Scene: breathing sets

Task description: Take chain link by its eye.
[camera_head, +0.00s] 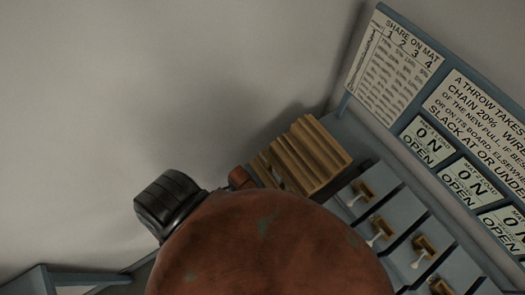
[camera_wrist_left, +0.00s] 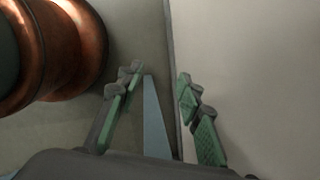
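No chain link or eye can be made out in either view. In the left wrist view my left gripper (camera_wrist_left: 159,79) is open, its two green-padded fingers apart with nothing held between them. A blue-grey strip (camera_wrist_left: 154,125) shows in the gap, beyond the fingers. A copper-brown, ribbed round body (camera_wrist_left: 62,45) is close at the upper left of that view. In the head view a large rusty-red rounded body (camera_head: 270,250) fills the bottom middle and hides what lies behind it. My right gripper is in neither view.
In the head view a slatted wooden block (camera_head: 312,155) stands beside blue-grey bays with small brass-coloured fittings (camera_head: 381,228). Printed signs (camera_head: 395,66) hang on a board at the right. A black ribbed part (camera_head: 168,203) sticks out left of the red body. Plain wall fills the upper left.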

